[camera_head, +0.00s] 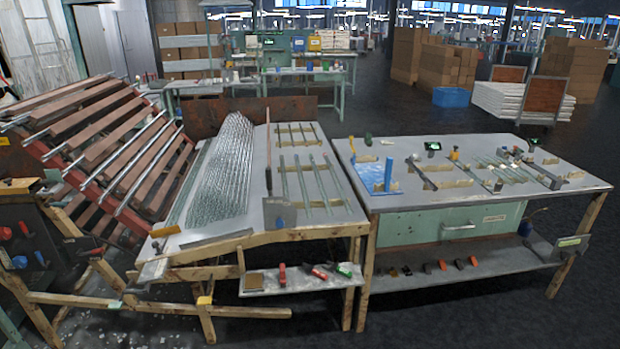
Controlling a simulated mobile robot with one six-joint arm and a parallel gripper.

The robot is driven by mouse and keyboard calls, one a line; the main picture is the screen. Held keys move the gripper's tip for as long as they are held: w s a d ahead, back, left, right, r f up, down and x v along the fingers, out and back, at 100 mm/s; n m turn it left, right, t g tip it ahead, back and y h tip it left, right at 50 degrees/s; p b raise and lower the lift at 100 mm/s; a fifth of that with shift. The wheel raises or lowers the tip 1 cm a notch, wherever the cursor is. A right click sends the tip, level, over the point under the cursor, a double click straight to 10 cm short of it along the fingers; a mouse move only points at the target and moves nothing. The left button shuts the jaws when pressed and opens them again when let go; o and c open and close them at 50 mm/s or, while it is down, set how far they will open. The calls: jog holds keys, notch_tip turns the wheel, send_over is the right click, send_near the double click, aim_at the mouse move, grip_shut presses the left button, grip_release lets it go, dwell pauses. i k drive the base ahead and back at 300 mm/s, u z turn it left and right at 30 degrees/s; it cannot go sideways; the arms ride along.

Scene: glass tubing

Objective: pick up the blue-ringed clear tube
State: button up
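No blue ring on any tube can be made out at this size, so I cannot tell which is the blue-ringed clear tube. A dense heap of clear glass tubes (226,165) lies on the left part of the middle table. Several spaced tubes (305,182) lie on pale strips on the same table's right part. More thin clear tubes (492,160) lie among small tools on the right table. My gripper is not in view.
The middle table (262,222) and right table (420,205) stand side by side. A slanted wooden rack (110,135) is at left. Low shelves (445,279) hold hand tools. A blue board (375,176) lies on the right table. Dark floor (440,325) in front is clear.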

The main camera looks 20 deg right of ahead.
aim_at(305, 199)
jog(key=z, duration=0.35)
jog(key=i, duration=0.95)
jog(key=z, duration=0.05)
